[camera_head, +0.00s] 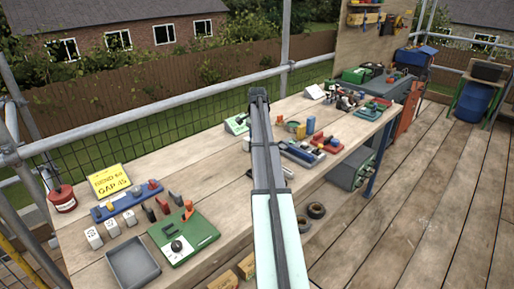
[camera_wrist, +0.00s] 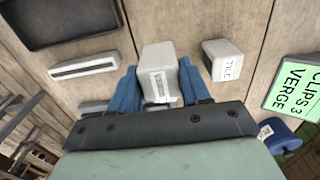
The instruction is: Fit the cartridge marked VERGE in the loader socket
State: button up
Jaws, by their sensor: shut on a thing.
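My gripper (camera_wrist: 158,88) shows in the wrist view with its two blue fingers either side of a pale grey cartridge. It is shut on this cartridge (camera_wrist: 157,56), whose white label (camera_wrist: 157,85) is too blurred to read. A second pale cartridge (camera_wrist: 221,60) marked TILE stands just to the right, apart from the gripper. In the head view my arm hides the gripper and the held cartridge. I cannot tell for sure which thing is the loader socket; a pale block with a dark slot (camera_wrist: 83,67) lies left of the held cartridge.
A green card (camera_wrist: 295,88) reading CLIPS 3 VERGE is at the right, with a blue round thing (camera_wrist: 279,134) below. A dark tray (camera_wrist: 58,18) is at upper left. In the head view a grey tray (camera_head: 132,264), green board (camera_head: 184,238) and yellow sign (camera_head: 109,181) occupy the bench's left.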

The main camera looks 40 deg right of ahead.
notch_tip(320, 180, up, 4)
jog(key=shift+r, duration=0.1)
jog(key=shift+s+d+r, duration=0.15)
jog(key=shift+d+r, duration=0.05)
jog(key=shift+r, duration=0.05)
jog(key=s+d+r, duration=0.1)
jog(key=s+d, duration=0.1)
jog(key=d, duration=1.1)
jog(key=shift+s+d+r, duration=0.2)
jog(key=shift+s+d, duration=0.15)
jog(key=shift+d, duration=0.05)
jog(key=shift+f, duration=0.1)
jog(key=shift+f, duration=0.1)
jog(key=shift+f, duration=3.6)
jog(key=shift+f, duration=0.55)
